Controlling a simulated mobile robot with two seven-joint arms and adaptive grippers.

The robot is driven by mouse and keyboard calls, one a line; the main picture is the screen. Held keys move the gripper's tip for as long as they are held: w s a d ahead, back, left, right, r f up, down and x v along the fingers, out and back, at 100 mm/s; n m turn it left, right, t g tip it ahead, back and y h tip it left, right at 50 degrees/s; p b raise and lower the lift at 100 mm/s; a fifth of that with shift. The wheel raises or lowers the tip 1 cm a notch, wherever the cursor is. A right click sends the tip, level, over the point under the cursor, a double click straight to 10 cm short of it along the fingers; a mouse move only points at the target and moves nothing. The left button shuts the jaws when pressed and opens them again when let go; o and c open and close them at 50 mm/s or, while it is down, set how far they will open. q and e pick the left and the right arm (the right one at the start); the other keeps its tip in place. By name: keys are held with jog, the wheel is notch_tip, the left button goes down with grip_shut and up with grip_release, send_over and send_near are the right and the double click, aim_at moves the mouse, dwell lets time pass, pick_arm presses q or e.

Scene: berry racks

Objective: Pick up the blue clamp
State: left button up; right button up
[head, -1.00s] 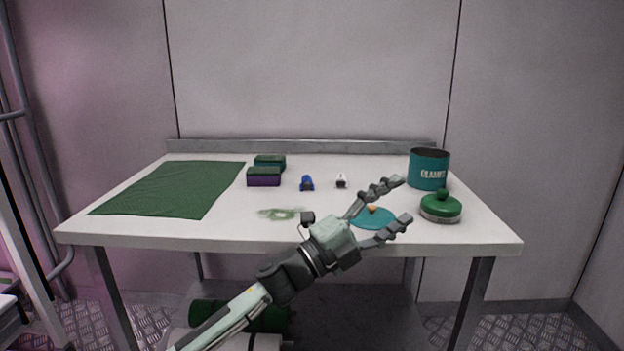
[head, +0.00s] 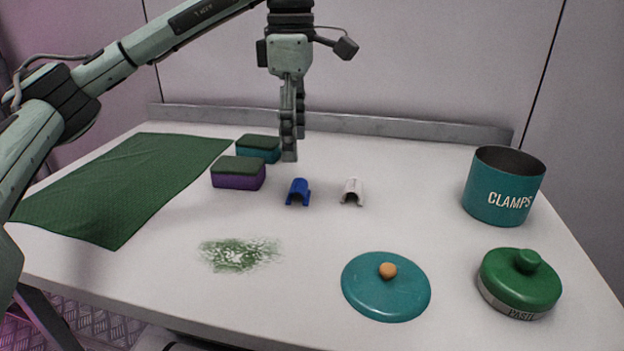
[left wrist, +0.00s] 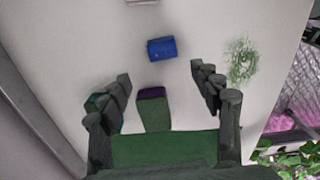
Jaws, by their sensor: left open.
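The blue clamp (head: 298,191) lies on the white table, between the purple sponge and the white clamp (head: 352,191). My left gripper (head: 291,155) points straight down over the back of the table, behind the blue clamp and apart from it. It is open and empty. In the left wrist view the blue clamp (left wrist: 161,49) lies beyond the open fingertips (left wrist: 160,75), with nothing between the fingers and it. My right gripper is in none of the views.
A purple-and-green sponge (head: 238,173) and a teal sponge (head: 258,148) sit left of the clamp, near a green cloth (head: 125,185). A green smear (head: 240,254) lies in front. A teal lid (head: 386,288), a green PASTE jar (head: 519,283) and a teal CLAMPS canister (head: 503,186) stand right.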

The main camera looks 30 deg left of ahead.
aim_at(295, 184)
pick_arm(q)
jog(key=f, duration=0.7)
jog(key=shift+s+d+f, duration=0.1)
jog(key=shift+s+f, duration=0.05)
jog(key=shift+s, duration=0.15)
jog(key=c, duration=0.9)
